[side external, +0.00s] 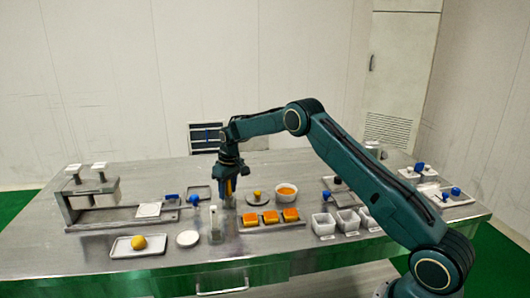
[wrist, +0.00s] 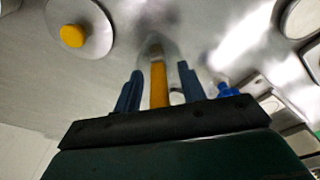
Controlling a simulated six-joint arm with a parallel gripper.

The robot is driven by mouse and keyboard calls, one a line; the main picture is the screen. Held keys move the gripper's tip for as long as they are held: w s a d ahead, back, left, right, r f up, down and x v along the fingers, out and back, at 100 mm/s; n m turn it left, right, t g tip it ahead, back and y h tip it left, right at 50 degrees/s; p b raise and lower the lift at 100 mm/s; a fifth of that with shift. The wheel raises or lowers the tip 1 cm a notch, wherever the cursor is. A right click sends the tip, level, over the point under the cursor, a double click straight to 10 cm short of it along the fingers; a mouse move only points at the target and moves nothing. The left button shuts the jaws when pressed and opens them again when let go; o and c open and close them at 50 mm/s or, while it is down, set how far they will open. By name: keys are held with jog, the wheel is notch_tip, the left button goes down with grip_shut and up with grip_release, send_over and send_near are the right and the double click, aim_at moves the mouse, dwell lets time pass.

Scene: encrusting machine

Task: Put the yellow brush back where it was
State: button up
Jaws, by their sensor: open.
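The yellow brush (wrist: 158,84) shows in the wrist view as an upright yellow strip between my two fingers, with a gap on each side. A pale, partly see-through shape surrounds its far end; I cannot tell whether this is a holder or the brush tip. My gripper (wrist: 159,88) is open around the brush. In the side external view my gripper (side external: 228,200) points straight down near the middle of the table, with the brush (side external: 229,187) a small yellow patch between the dark fingers. The brush's lower end is hard to make out there.
A clear container (side external: 215,230) stands just in front of my gripper. Orange squares (side external: 270,217) and white tubs (side external: 323,224) lie nearer. A blue-knobbed machine (side external: 95,195) stands left.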

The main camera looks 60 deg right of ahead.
aim_at(231, 196)
jog(key=shift+r, duration=0.1)
notch_tip(231, 196, up, 12)
jog(key=s, duration=0.1)
jog(key=shift+s, duration=0.25)
dwell(0.4)
jog(key=shift+r, duration=0.15)
dwell(0.3)
jog(key=s+a+r+t, duration=0.1)
jog(key=s+a+r, duration=0.5)
jog(key=s+r, duration=0.3)
jog(key=s+a+r+t, duration=0.1)
jog(key=s+a+r, duration=0.4)
jog(key=s+r, duration=0.45)
jog(key=s+a+f, duration=0.1)
jog(key=s+f, duration=0.1)
jog(key=s, duration=0.6)
jog(key=s+a+f+t, duration=0.1)
jog(key=s+a+f, duration=0.1)
jog(key=s, duration=0.6)
jog(key=s+a+f+t, duration=0.1)
jog(key=s+a+f, duration=0.1)
jog(key=s, duration=0.6)
jog(key=shift+f, duration=0.55)
